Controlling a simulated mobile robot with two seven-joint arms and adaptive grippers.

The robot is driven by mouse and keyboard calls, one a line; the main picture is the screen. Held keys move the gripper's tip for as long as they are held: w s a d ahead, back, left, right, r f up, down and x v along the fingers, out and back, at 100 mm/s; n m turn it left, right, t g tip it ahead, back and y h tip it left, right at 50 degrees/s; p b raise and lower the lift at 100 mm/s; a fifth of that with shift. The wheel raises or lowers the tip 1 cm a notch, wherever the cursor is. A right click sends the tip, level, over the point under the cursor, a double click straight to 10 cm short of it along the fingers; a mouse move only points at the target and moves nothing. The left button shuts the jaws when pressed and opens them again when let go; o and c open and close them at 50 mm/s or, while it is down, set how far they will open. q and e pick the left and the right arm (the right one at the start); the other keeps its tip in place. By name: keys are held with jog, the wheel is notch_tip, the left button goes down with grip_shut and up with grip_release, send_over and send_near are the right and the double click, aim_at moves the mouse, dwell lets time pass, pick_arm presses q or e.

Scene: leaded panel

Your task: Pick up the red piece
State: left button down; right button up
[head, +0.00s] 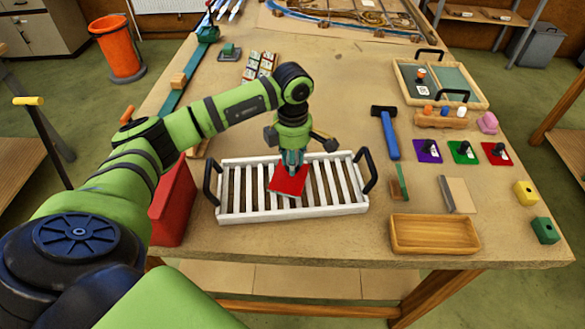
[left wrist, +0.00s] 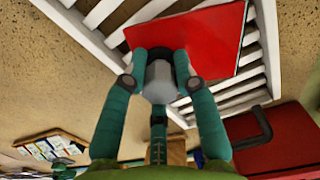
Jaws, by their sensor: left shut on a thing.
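The red piece (head: 289,181) is a flat red sheet over the white slatted rack (head: 346,209), near its middle. My left gripper (head: 292,162) points down and is shut on the red piece. In the left wrist view the red piece (left wrist: 215,36) lies just beyond the gripper's teal fingers (left wrist: 160,72), with the rack's white slats (left wrist: 100,38) around it. I cannot tell whether the red piece still touches the slats. The fingers hide part of its near edge. My right gripper is not in view.
A red upright block (head: 173,205) stands left of the rack. Right of it are a blue hammer (head: 387,135), purple, green and red knobbed squares (head: 497,154), and a shallow wooden tray (head: 434,250). Bare tabletop lies in front of the rack.

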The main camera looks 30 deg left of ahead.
pick_arm(q)
jog(key=shift+w+d+r+b, duration=0.15)
jog(key=shift+r+b, duration=0.3)
jog(key=shift+r, duration=0.35)
jog(key=w+d+r+b, duration=0.3)
jog(key=d+r, duration=0.4)
jog(key=d, duration=0.4)
jog(key=shift+b, duration=0.3)
jog(key=c, duration=1.6)
grip_release()
grip_shut()
